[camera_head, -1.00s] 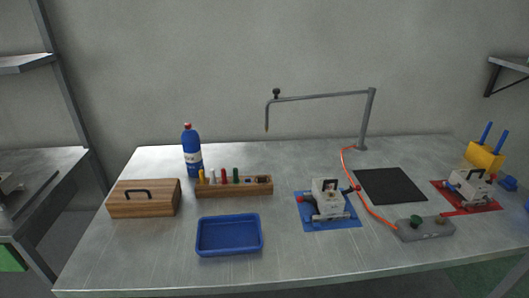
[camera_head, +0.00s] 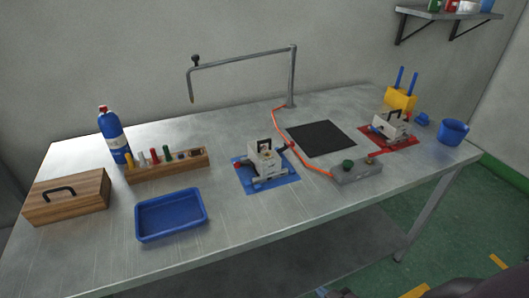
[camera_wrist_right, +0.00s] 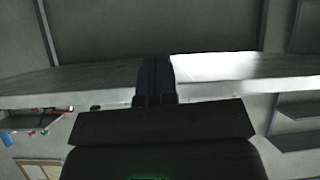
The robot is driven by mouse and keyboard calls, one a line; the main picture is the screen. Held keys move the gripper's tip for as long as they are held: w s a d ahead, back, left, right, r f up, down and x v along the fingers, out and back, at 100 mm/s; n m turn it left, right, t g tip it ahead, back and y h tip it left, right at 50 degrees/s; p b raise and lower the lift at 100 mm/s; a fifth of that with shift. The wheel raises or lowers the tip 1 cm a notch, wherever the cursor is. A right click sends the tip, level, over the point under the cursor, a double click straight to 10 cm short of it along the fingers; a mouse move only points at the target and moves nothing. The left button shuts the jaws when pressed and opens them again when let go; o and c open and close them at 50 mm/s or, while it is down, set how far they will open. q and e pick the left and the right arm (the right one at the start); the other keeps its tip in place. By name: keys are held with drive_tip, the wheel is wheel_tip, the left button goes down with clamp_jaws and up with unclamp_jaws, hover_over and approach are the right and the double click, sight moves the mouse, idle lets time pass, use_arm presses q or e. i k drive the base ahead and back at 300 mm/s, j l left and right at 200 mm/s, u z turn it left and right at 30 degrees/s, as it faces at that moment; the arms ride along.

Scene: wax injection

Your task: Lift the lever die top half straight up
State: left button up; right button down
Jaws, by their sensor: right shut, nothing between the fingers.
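One grey block-shaped die (camera_head: 264,161) with a black top handle, a red knob and side rods sits on a blue mat (camera_head: 285,182). A second similar die (camera_head: 391,126) with a black handle sits on a red mat (camera_head: 412,143) further right. I cannot tell which one is the lever die. Both look closed and stand on the table. My right gripper (camera_wrist_right: 155,78) shows in the wrist view, its dark fingers together and empty, with the table's edge behind them. It is apart from both dies. My left gripper is not in view.
On the table (camera_head: 300,215) are a blue tray (camera_head: 172,215), a wooden box (camera_head: 66,200), a tool rack (camera_head: 168,172), a blue bottle (camera_head: 113,138), a black mat (camera_head: 321,138), a grey control box (camera_head: 356,173) with an orange hose, a yellow holder (camera_head: 400,98) and a blue bucket (camera_head: 453,131). A bent pipe (camera_head: 240,60) overhangs.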

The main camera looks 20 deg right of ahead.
sight(261, 150)
drive_tip(key=k+l+u, duration=0.1)
drive_tip(key=l+u, duration=0.2)
drive_tip(key=k+l+u, duration=0.15)
drive_tip(key=l+u, duration=0.15)
drive_tip(key=l, duration=0.2)
drive_tip(key=k+l+u, duration=0.15)
drive_tip(key=l+u, duration=0.2)
